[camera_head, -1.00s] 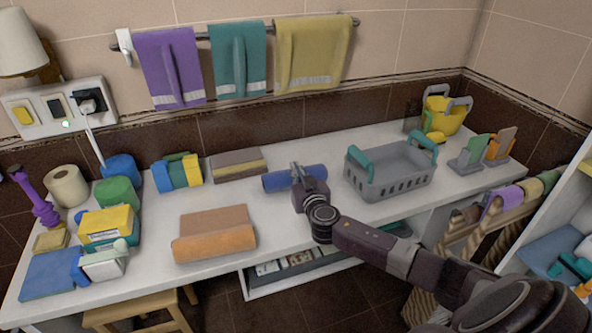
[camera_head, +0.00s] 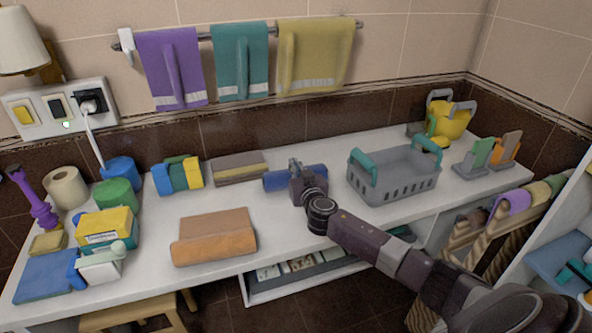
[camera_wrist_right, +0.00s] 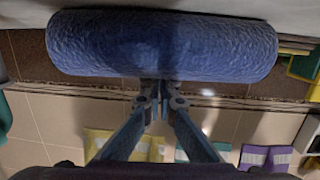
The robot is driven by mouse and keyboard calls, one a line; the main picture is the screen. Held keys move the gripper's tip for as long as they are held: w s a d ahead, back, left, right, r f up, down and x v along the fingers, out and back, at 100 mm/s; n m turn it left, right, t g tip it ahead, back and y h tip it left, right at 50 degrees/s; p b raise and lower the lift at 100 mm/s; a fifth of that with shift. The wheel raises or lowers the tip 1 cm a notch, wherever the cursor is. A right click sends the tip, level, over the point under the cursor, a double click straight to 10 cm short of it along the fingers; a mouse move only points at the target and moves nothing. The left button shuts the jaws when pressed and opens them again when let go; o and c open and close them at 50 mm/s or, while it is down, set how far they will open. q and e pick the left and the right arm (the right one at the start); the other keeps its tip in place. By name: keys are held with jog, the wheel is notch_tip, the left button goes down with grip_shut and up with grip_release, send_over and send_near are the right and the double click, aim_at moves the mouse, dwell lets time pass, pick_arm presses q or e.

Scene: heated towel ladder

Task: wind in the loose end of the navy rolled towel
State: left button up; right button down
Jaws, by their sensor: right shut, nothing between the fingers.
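The navy rolled towel (camera_head: 318,175) lies across the white counter, between the folded towels and the grey basket. In the right wrist view the roll (camera_wrist_right: 100,45) spans the top of the picture, a plain blue cylinder. I cannot make out its loose end. My right gripper (camera_head: 294,164) is over the middle of the roll and hides part of it. In the wrist view its fingers (camera_wrist_right: 161,92) are shut and empty, with the tips at the roll's lower edge; I cannot tell whether they touch it. My left gripper is not in view.
A grey basket (camera_head: 393,184) with teal handles stands close to the right of the roll. Folded grey and yellow towels (camera_head: 240,168) lie to its left. An orange-brown folded towel (camera_head: 214,238) lies nearer the front edge. Bare counter (camera_head: 272,212) shows in front of the roll.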

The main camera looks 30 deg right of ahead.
jog(key=shift+f, duration=0.15)
notch_tip(320, 180, up, 5)
jog(key=p, duration=0.3)
jog(key=shift+w+p, duration=0.1)
jog(key=shift+p, duration=0.3)
jog(key=shift+r+p, duration=0.5)
jog(key=shift+r, duration=0.15)
